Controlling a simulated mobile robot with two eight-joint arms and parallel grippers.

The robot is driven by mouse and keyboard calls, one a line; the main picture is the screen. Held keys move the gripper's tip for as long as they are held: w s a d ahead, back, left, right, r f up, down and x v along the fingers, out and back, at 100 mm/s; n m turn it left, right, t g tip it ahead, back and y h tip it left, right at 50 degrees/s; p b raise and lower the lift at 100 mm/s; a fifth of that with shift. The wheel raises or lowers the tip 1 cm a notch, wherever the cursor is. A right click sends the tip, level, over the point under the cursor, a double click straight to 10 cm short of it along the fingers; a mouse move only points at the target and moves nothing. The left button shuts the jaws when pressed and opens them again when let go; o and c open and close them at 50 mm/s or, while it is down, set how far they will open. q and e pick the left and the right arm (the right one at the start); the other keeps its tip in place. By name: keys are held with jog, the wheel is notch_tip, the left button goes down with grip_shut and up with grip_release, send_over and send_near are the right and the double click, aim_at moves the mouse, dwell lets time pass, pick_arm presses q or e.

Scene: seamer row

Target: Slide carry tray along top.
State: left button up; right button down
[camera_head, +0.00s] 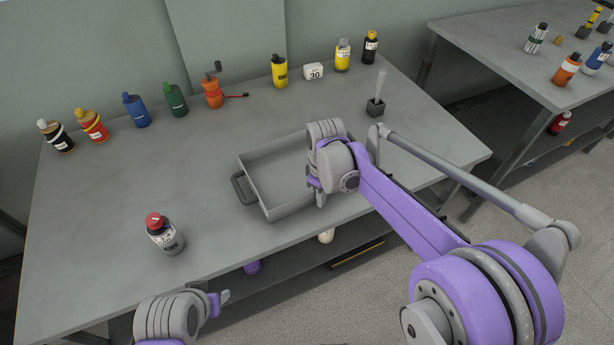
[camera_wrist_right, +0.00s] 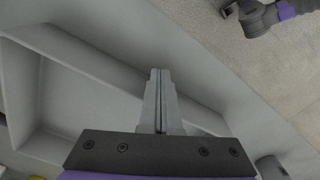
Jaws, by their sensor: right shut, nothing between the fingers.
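The grey carry tray (camera_head: 254,163) lies on the grey table top and looks empty in the part I can see. Its dark handle (camera_head: 243,188) is at its left end. My right gripper (camera_head: 321,200) points down at the tray's front wall, toward its right part. In the right wrist view its two fingers (camera_wrist_right: 160,75) are shut together with nothing between them, by the tray wall (camera_wrist_right: 85,58). I cannot tell whether they touch it. My right arm hides the tray's right end. My left gripper (camera_head: 225,297) is beyond the table's front edge; its jaw opening is unclear.
A red-capped bottle (camera_head: 165,235) stands left of the tray near the front edge. Several bottles, an orange grinder (camera_head: 213,92) and a white number block (camera_head: 314,71) line the back. A brush in a dark holder (camera_head: 376,106) stands behind right. The table left of the tray is mostly clear.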

aim_at(296, 165)
jog(key=shift+w, duration=0.1)
jog(key=shift+w+a, duration=0.25)
jog(key=shift+w, duration=0.35)
jog(key=shift+w+a, duration=0.3)
jog(key=shift+w, duration=0.35)
jog(key=shift+w+a, duration=0.25)
jog(key=shift+w, duration=0.35)
jog(key=shift+w+a+p, duration=0.2)
jog(key=shift+w+a, duration=0.05)
jog(key=shift+w, duration=0.35)
jog(key=shift+w+a+p, duration=0.15)
jog(key=shift+w+a, duration=0.05)
jog(key=shift+w, duration=0.45)
jog(key=shift+w+a+p, duration=0.2)
jog(key=shift+w+a, duration=0.05)
jog(key=shift+w, duration=0.45)
jog(key=shift+w+a+p, duration=0.3)
jog(key=shift+w+a, duration=0.1)
jog(key=shift+w, duration=0.5)
jog(key=shift+w+a+p, duration=0.3)
jog(key=shift+w+a, duration=0.05)
jog(key=shift+w, duration=0.6)
jog(key=shift+w+a+p, duration=0.35)
jog(key=shift+w+p, duration=0.15)
jog(key=shift+w, duration=0.4)
jog(key=shift+w+a+p, duration=0.35)
jog(key=shift+w+p, duration=0.15)
jog(key=shift+w, duration=0.35)
